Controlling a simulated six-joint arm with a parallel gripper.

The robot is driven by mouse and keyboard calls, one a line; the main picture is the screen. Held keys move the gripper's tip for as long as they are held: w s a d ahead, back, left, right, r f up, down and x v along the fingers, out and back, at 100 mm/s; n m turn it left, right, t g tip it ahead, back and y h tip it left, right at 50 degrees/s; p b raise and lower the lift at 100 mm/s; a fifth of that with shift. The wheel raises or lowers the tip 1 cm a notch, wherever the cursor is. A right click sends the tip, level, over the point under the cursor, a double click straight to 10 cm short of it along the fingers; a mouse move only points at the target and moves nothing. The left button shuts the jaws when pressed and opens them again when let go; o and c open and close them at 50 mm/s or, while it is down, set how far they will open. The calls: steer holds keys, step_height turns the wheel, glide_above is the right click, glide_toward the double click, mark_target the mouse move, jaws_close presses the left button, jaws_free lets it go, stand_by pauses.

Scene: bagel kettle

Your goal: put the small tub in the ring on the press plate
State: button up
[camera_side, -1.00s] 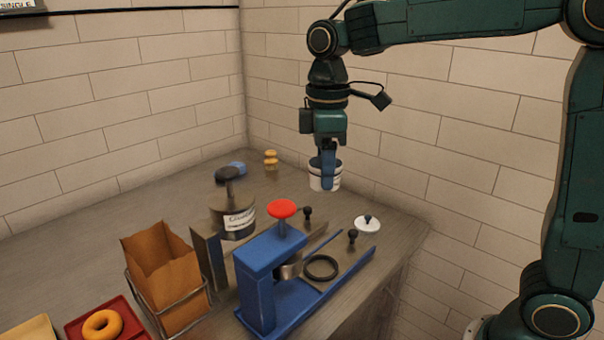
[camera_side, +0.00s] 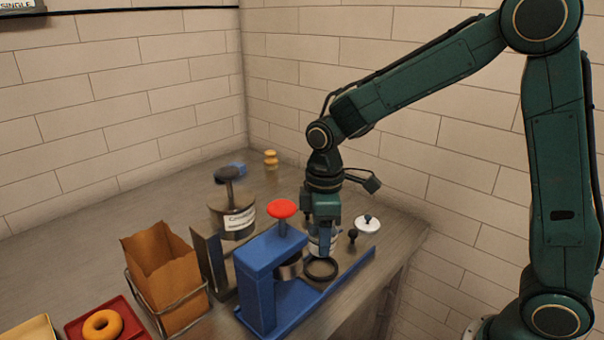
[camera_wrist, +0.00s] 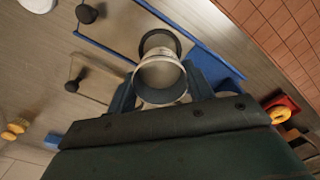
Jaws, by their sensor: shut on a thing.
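My gripper (camera_wrist: 162,95) is shut on the small tub, a white and grey cup that shows between the fingers in the wrist view (camera_wrist: 160,76). In the side view the tub (camera_side: 318,243) is partly covered by my gripper and sits low, just behind the ring. The dark ring (camera_side: 321,268) lies on the plate of the blue press (camera_side: 268,265). In the wrist view the ring (camera_wrist: 160,38) shows just beyond the tub and is partly hidden by it. I cannot tell whether the tub touches the plate.
The red press knob (camera_side: 283,208) stands left of my gripper. A white lid (camera_side: 367,224) and a black knob (camera_side: 353,237) are to the right. A dark-handled canister (camera_side: 232,215), a brown paper bag (camera_side: 163,275) and a bagel on a red tray (camera_side: 102,324) are at left.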

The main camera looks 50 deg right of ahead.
steer(key=shift+f, duration=0.55)
steer(key=shift+f, duration=2.15)
steer(key=shift+f, duration=0.15)
steer(key=o, duration=1)
steer(key=shift+o, duration=0.2)
step_height(320, 180, up, 12)
steer(key=shift+r, duration=0.2)
